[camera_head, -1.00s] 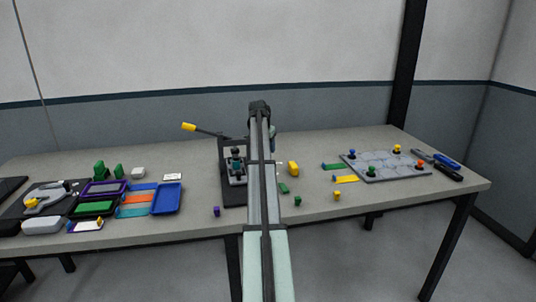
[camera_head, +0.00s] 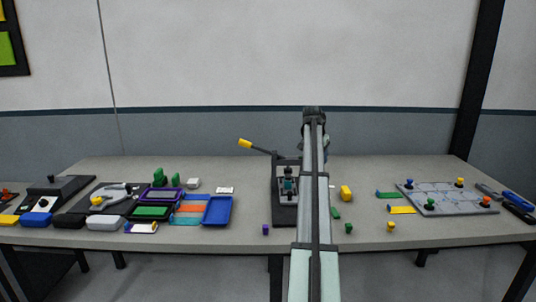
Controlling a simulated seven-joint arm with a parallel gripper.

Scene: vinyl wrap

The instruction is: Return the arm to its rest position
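My arm (camera_head: 316,215) reaches straight out over the middle of the table, just right of a black lever press (camera_head: 284,210) with a yellow-tipped handle (camera_head: 246,144). The far end of the arm is dark and sits above the back half of the table. The fingers of my gripper are hidden behind my own arm links, so I cannot see whether they are open, shut or holding anything.
On the grey table (camera_head: 380,170), left, are a blue tray (camera_head: 217,211), a purple-rimmed tray (camera_head: 161,195) and coloured strips (camera_head: 188,209). Tools lie at the right edge.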

